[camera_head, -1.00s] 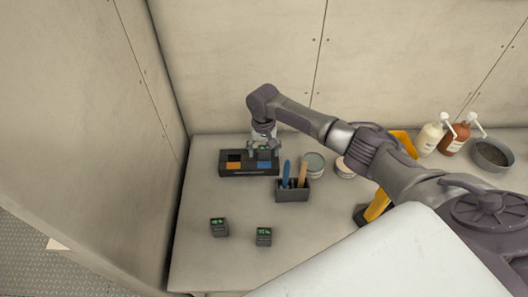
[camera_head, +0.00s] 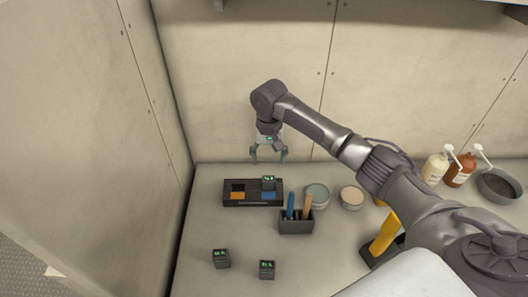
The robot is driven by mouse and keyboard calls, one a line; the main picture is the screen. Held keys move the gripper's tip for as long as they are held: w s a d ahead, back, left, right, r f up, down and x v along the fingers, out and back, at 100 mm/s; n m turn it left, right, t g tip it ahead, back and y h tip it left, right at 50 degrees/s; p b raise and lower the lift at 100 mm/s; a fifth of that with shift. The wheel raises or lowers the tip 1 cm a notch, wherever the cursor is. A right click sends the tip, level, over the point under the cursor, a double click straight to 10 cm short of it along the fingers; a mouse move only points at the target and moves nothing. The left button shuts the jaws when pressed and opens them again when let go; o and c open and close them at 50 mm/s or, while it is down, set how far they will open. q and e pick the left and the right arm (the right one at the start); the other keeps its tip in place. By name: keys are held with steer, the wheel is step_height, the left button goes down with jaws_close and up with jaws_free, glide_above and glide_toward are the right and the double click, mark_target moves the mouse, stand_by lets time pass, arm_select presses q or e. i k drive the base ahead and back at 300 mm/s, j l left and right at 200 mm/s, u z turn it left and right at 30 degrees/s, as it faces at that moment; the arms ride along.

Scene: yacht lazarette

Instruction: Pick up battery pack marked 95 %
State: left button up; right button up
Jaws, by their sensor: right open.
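Two dark battery packs with small green displays stand apart on the front of the bench, the left pack (camera_head: 221,259) and the right pack (camera_head: 267,270). A third pack (camera_head: 269,183) sits in the right side of the black charging dock (camera_head: 240,202). The displays are too small to read surely, so I cannot tell which is 95 %. My right gripper (camera_head: 268,159) is open and empty, pointing down just above and behind the dock, apart from the pack there. My left gripper is not in view.
A grey holder (camera_head: 296,226) with blue and wooden-handled tools stands right of the dock. Behind it are two round tins (camera_head: 317,195). A yellow tool (camera_head: 385,233), pump bottles (camera_head: 436,168) and a bowl (camera_head: 498,186) are farther right. The left front bench is clear around the packs.

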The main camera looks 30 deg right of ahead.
mark_target(266, 268)
steer(key=k+j, duration=0.25)
steer(key=j, duration=0.15)
steer(key=k+j, duration=0.25)
steer(key=j, duration=0.2)
steer(key=k+j, duration=0.25)
steer(key=j, duration=0.15)
steer(key=k+j, duration=0.25)
steer(key=j, duration=0.2)
